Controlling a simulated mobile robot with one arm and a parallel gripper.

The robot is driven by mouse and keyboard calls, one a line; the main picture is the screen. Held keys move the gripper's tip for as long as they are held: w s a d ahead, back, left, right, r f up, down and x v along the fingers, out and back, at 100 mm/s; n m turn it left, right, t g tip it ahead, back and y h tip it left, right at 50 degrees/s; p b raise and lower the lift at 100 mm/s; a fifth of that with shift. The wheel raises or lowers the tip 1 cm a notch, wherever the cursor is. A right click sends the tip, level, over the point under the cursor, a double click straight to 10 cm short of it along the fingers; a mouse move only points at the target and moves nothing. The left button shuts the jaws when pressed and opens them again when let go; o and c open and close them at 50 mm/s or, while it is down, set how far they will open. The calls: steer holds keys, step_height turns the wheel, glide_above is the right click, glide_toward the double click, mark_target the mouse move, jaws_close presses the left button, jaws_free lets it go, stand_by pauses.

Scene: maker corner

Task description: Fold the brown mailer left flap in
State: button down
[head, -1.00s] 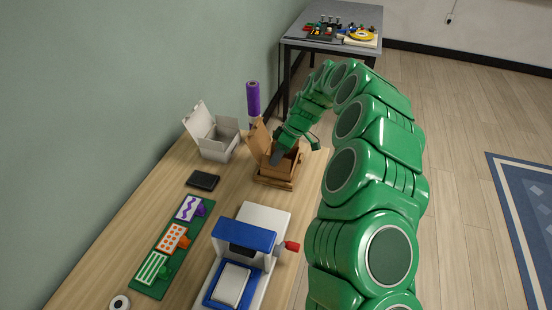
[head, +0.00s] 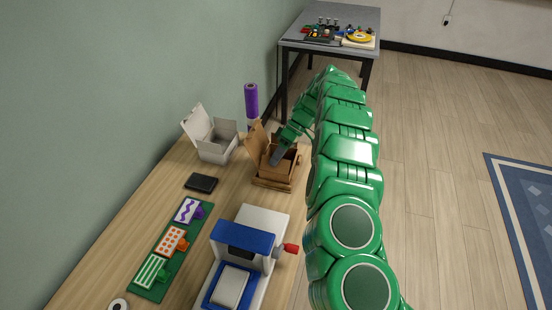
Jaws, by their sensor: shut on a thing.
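The brown mailer (head: 274,181) stands on the wooden table, a small open cardboard box with its lid (head: 256,141) raised at the back left. My gripper (head: 277,157) reaches down from the upper right, with its grey tip at the left part of the box opening. It hides part of the opening. The left flap is too small and too covered for me to make out clearly, and I cannot see what lies between the fingers.
A white open box (head: 216,150) and a purple roll (head: 251,99) stand behind. A dark wallet-like item (head: 201,183), a green board (head: 156,275) with stamps and a blue-white press (head: 245,240) are nearer. A grey table (head: 300,34) stands far back.

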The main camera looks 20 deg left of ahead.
steer(key=shift+w+f+g, duration=0.15)
steer(key=shift+g, duration=0.15)
stand_by(0.5)
steer(key=c, duration=1.4)
jaws_free()
steer(key=shift+o, duration=0.2)
step_height(320, 180, up, 4)
steer(key=shift+f, duration=0.2)
steer(key=s+d+r, duration=0.7)
steer(key=s+r, duration=0.2)
steer(key=s, duration=0.3)
steer(key=shift+r, duration=0.2)
steer(key=shift+s, duration=0.1)
